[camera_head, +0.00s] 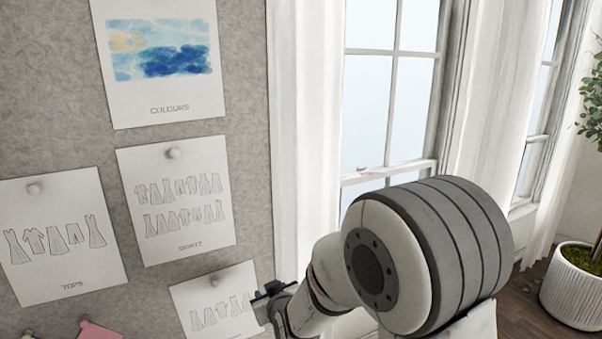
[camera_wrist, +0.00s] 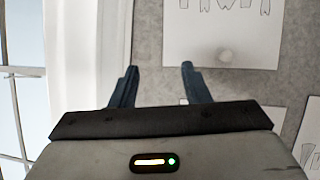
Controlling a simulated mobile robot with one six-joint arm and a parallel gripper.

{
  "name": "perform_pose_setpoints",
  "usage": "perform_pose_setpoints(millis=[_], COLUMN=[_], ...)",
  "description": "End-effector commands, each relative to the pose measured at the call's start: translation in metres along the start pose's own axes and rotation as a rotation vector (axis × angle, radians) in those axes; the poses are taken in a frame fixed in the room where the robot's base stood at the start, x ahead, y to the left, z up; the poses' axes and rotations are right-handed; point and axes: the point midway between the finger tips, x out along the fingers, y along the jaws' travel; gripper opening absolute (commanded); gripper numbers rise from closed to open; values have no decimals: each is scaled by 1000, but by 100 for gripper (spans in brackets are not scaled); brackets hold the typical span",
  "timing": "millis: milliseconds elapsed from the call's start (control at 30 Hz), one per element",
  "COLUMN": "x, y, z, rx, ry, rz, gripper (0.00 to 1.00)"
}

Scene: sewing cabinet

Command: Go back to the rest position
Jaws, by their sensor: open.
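My gripper (camera_wrist: 157,85) shows in the wrist view with its two dark fingers apart and nothing between them. The fingers point toward the grey pinboard (camera_wrist: 146,40) and the white curtain edge beside it. In the head view my arm reaches in from the lower right. Its large round joint hides part of the window, and its wrist end is near the lower pinned sheet (camera_head: 215,303). The fingertips cannot be made out clearly in the head view.
Pinned sheets hang on the board, among them a colours sheet (camera_head: 165,103) and a tops sheet (camera_head: 62,268). White curtains (camera_head: 305,130) and windows (camera_head: 385,110) lie behind my arm. A potted plant (camera_head: 577,290) stands on the floor at far right.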

Motion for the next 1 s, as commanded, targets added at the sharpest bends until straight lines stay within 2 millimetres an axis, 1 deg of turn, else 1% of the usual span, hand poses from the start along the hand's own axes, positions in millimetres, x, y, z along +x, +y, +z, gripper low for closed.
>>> perform_pose_setpoints(millis=[33,67,100,167,267,300,333,367,400,467,500,600,700,800,833,900,1000], x=[-16,-25,-38,-60,-100,-118,-132,-146,-166,-195,-214,-258,-291,-310,-314,-318,-319], y=[18,27,38,53,74,82,87,92,97,103,106,109,108,106,106,105,105], z=[-1,1,5,11,25,31,35,40,47,57,64,79,90,97,98,100,100], rx=[28,44,67,101,160,185,203,222,248,289,313,372,417,443,448,455,457], ry=[-52,-91,-142,-222,-352,-405,-444,-483,-536,-613,-662,-771,-852,-903,-913,-926,-929], rz=[10,12,16,24,40,48,55,62,72,89,100,126,146,157,159,162,162], gripper=[42,42,42,42,42,42,42,42,42,42,42,42,42,42,42,42,42])
